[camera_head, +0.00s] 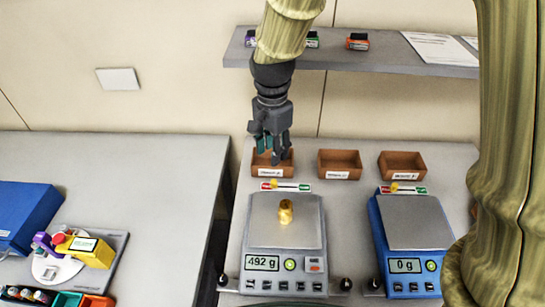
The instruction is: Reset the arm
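My gripper (271,154) is dark grey with teal on the fingers. It points down over the left brown box at the back of the right-hand table and hides part of that box. Its fingers look spread apart, and nothing shows between them. It is apart from the brass weight (286,211), which stands on the pan of the left scale (257,233). That scale's display reads 492 g.
A blue scale (411,222) reading 0 g stands to the right. The left box (263,172), middle box (339,164) and right box (402,165) line the back, below a grey shelf (400,62). The left table (130,170) holds a blue case (25,212) and colourful items.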

